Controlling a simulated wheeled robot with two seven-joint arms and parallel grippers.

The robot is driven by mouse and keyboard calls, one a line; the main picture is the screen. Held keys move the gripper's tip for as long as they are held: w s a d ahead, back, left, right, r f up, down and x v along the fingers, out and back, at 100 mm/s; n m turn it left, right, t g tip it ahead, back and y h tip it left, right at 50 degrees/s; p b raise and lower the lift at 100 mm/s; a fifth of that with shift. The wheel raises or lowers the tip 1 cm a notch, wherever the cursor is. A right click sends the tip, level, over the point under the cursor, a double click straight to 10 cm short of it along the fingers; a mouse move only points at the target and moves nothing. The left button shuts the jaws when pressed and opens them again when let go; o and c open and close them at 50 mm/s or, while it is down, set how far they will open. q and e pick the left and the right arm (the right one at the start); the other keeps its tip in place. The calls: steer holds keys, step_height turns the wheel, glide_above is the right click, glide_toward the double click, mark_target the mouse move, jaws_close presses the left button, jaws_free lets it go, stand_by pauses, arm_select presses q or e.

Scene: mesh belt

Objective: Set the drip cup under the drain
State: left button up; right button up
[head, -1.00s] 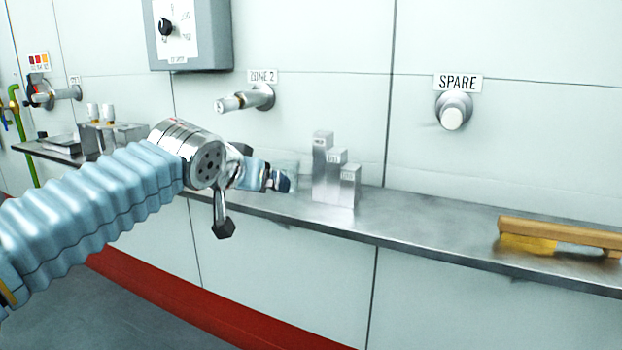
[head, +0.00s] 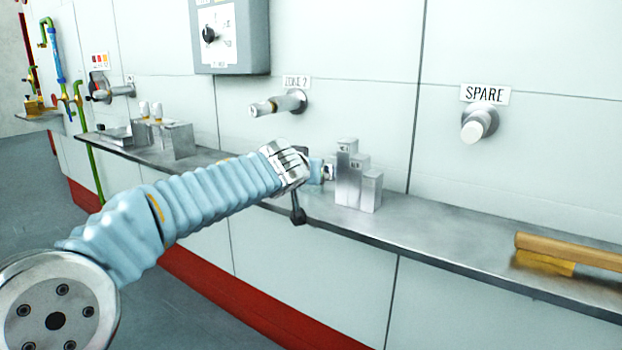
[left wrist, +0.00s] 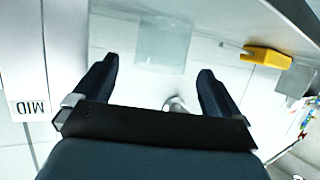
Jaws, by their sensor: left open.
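A pale, see-through vessel, seemingly the drip cup (left wrist: 162,45), shows in the left wrist view just beyond my open left fingers. It lies in the gap between them, and I see no contact. In the head view my left gripper (head: 328,171) is low over the shelf, beside the metal blocks; it hides most of that spot. In the left wrist view both dark fingers of the left gripper (left wrist: 158,67) are spread. A metal spout (head: 278,104) under the "ZONE 2" label sticks out of the wall above the gripper. Which fitting is the drain is unclear. My right gripper is not seen.
Stepped metal blocks (head: 356,184) stand close right of the left gripper. A wooden-handled brush (head: 570,252) lies farther right on the shelf (head: 450,237). A spare spout (head: 479,124) is above. In the left wrist view a yellow object (left wrist: 266,57) lies right of the fingers.

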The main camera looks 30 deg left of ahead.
arm_select(q)
steer(key=x, duration=0.3)
steer(key=shift+w+a+p, duration=0.1)
steer(key=shift+w+p, duration=0.15)
steer(key=shift+p, duration=0.05)
steer(key=c, duration=1.2)
steer(key=shift+r, duration=0.15)
